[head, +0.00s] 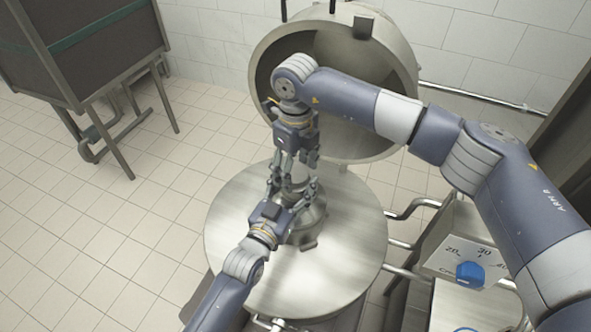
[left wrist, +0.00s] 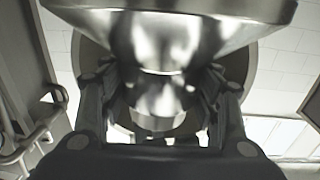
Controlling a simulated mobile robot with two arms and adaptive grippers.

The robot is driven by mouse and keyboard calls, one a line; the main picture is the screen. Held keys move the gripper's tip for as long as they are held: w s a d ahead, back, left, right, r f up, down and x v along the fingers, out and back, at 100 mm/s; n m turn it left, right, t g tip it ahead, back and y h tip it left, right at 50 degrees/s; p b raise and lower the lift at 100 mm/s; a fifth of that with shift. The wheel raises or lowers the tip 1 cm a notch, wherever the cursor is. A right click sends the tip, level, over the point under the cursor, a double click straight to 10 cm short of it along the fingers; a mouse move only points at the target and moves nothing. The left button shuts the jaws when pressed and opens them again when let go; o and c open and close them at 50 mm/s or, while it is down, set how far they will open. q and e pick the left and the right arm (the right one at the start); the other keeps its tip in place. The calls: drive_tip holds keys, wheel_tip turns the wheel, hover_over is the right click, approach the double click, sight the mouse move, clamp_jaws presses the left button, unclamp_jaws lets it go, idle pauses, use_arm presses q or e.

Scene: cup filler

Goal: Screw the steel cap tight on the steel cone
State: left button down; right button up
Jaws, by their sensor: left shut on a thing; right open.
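The steel cone (head: 312,222) stands upright on the round steel top (head: 235,255), its wide part low and a narrow neck above. My left gripper (head: 296,190) reaches in from the lower left and is shut on the cone's neck. In the left wrist view the flared cone (left wrist: 170,38) fills the top and the neck (left wrist: 165,90) lies between my fingers. A short round steel piece beyond the neck looks like the steel cap (left wrist: 158,123). My right gripper (head: 299,163) points down from above, open, close over the neck. Its fingers partly hide the cap, so I cannot tell how it sits.
A large open steel vessel (head: 403,75) is behind the round top, close to my right arm. A panel with a blue knob (head: 470,273) and steel pipes (head: 415,205) are at the right. A dark cart (head: 95,45) stands at the upper left. The tiled floor at left is clear.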

wheel_tip(320, 180, up, 4)
drive_tip(key=shift+f, duration=0.15)
drive_tip(key=shift+c, duration=0.3)
drive_tip(key=shift+r, duration=0.3)
drive_tip(key=shift+r+n, duration=1.55)
drive_tip(key=shift+n, duration=0.15)
drive_tip(key=shift+f, duration=0.1)
drive_tip(key=shift+f, duration=3.95)
